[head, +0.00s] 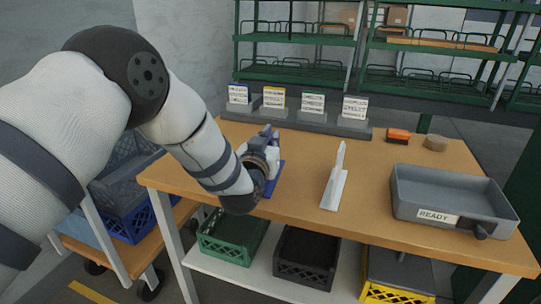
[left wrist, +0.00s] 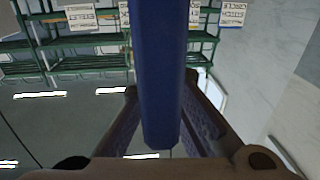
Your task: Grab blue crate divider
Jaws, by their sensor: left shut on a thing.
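The blue crate divider (head: 277,180) is partly hidden behind my left gripper (head: 268,142) at the left part of the wooden table. Its blue base edge shows to the right of the gripper. In the left wrist view the blue divider (left wrist: 156,70) runs down the middle, between the fingers of my left gripper (left wrist: 162,100), which is shut on it. Whether the divider touches the table is hard to tell. My right gripper is not in view.
A white divider-like piece (head: 335,182) stands to the right on the table (head: 300,160). A grey READY tray (head: 450,190) is further right. Label cards on grey stands (head: 313,104) line the back. Green (head: 232,240), black (head: 305,258) and yellow (head: 395,285) crates sit below.

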